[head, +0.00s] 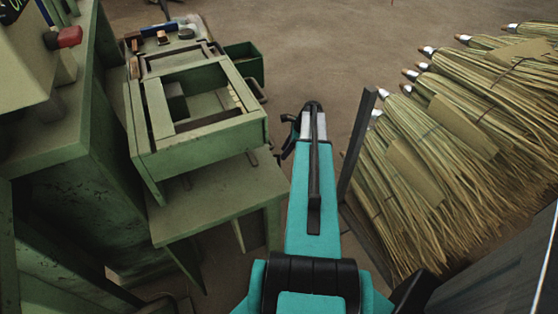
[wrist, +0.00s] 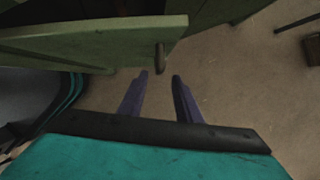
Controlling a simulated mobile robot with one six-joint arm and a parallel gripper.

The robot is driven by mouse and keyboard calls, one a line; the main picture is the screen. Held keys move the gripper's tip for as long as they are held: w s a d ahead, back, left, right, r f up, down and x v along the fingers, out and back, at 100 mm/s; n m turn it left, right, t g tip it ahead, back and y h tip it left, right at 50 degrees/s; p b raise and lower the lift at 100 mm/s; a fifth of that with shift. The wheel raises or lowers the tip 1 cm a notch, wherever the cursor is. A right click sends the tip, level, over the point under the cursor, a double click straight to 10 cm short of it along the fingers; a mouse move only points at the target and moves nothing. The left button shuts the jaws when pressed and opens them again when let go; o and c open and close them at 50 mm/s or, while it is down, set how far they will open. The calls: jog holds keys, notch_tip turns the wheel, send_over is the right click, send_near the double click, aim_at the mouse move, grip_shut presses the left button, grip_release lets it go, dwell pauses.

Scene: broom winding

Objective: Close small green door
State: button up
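A green door panel (wrist: 95,40) with a dark upright handle (wrist: 160,57) near its right end crosses the upper left of the wrist view. It stands out from green woodwork behind it. My gripper (wrist: 160,76) is open, with its two fingers apart and empty. The handle is just beyond the fingertips, roughly in line with the gap; I cannot tell whether they touch. In the head view my gripper (head: 288,138) is at the right side of the green workbench (head: 215,150), partly hidden by my arm. I cannot clearly pick out the door there.
Several straw brooms (head: 455,150) lie stacked on the right, beside a dark upright post (head: 357,145). A small green open box (head: 243,65) is on the workbench's far side. A tall green machine (head: 50,130) stands at left. Bare floor (head: 310,50) lies beyond my gripper.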

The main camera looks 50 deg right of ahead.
aim_at(279, 160)
jog(key=shift+p+x, duration=0.8)
jog(key=shift+x, duration=3.1)
grip_shut()
jog(key=shift+w, duration=0.1)
